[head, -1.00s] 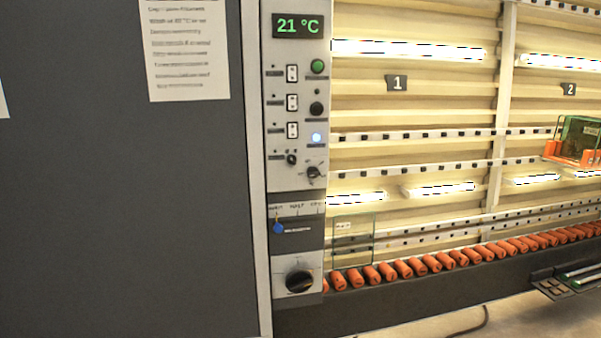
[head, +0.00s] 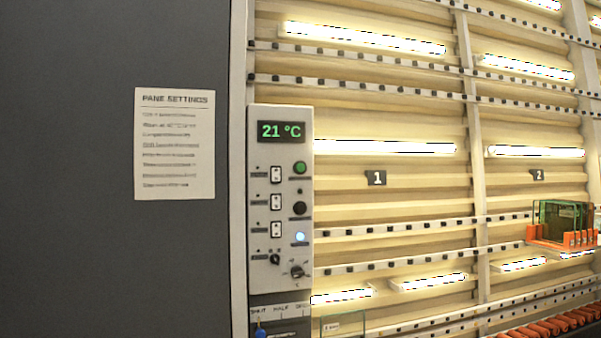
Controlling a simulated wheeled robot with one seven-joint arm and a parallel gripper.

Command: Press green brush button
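The control panel (head: 262,219) is a pale upright plate in the middle-left of the head view. Its green button (head: 300,168) is round and sits at the upper right of the panel, below the 21 °C display (head: 281,131). A black button (head: 300,208) and a lit bluish-white button (head: 300,238) sit below it in the same column. White rocker switches (head: 276,175) stand to the left of the buttons. The labels beside them are too small to read. My gripper is not in view, and nothing touches the panel.
A dark grey wall (head: 120,260) with a "PANE SETTINGS" sheet (head: 175,144) fills the left. Lit slatted racks with rails lie to the right. An orange rack holding glass panes (head: 562,235) sits at the right. Orange rollers (head: 560,322) run along the lower right.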

